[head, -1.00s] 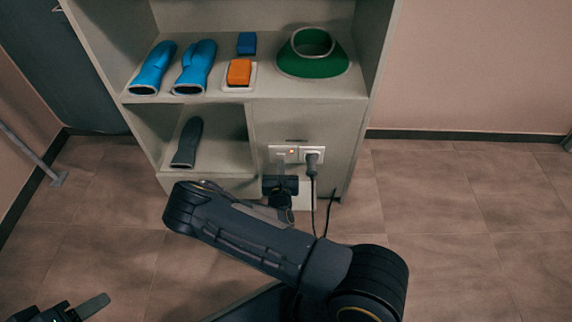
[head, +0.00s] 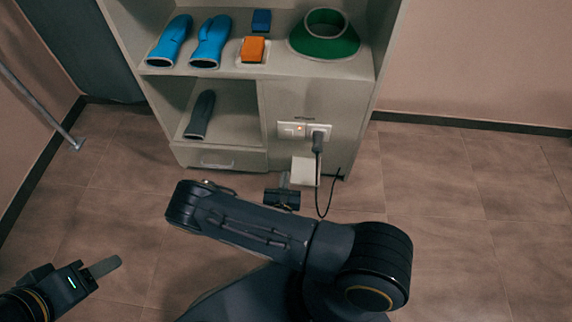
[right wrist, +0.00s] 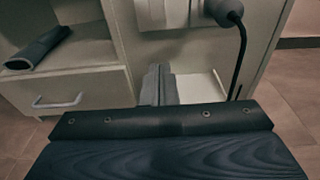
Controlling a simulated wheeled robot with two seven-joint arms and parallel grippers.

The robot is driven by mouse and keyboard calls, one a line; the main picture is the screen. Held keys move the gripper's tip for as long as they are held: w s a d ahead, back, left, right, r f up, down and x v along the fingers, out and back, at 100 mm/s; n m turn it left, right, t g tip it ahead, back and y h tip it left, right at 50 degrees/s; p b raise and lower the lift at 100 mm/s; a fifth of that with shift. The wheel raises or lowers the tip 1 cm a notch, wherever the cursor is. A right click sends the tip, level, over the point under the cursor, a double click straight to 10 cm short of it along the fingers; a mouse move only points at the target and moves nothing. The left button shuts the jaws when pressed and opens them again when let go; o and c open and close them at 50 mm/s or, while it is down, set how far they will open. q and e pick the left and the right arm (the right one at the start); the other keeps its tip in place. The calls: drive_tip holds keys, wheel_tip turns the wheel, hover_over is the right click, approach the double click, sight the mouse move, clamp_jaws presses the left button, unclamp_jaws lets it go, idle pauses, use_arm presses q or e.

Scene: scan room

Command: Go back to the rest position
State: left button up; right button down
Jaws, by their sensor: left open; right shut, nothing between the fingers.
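My right arm crosses the lower middle of the head view. Its gripper (head: 284,181) points toward the cabinet front, below the socket panel (head: 303,131). In the right wrist view the fingers (right wrist: 158,84) are together with nothing between them. They appear in front of a pale box-like piece (right wrist: 203,88) under the socket; whether they touch it I cannot tell. My left gripper (head: 104,267) is at the lower left of the head view, over the floor, open and empty; only one finger shows clearly.
The cabinet (head: 310,88) holds blue gloves (head: 208,42), an orange block (head: 252,49), a blue block (head: 261,20) and a green collar (head: 325,38). A dark glove (head: 199,115) lies lower. A black plug (head: 318,143) with a hanging cord is in the socket. Floor is clear on the right.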

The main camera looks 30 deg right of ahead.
drive_tip(key=shift+s+a, duration=0.1)
drive_tip(key=shift+s, duration=0.15)
idle(0.4)
drive_tip(key=s+d+r+m+g+h, duration=0.3)
drive_tip(key=d+r+m+g+h, duration=0.3)
drive_tip(key=r+m+g, duration=0.35)
drive_tip(key=s+a+r+m+g+y, duration=0.1)
drive_tip(key=s+r+m+g+y, duration=0.6)
drive_tip(key=s+r+m+y, duration=0.8)
drive_tip(key=s+a+r+m+t+y, duration=0.2)
drive_tip(key=a+r+m+t+y, duration=0.1)
drive_tip(key=a+r+m+t, duration=0.6)
wheel_tip(320, 180, up, 36)
drive_tip(key=d+n+p, duration=0.1)
drive_tip(key=n+p, duration=0.1)
drive_tip(key=p, duration=3.2)
drive_tip(key=shift+d+f+g+y, duration=0.25)
drive_tip(key=shift+d+g+y, duration=0.1)
drive_tip(key=shift+g, duration=0.1)
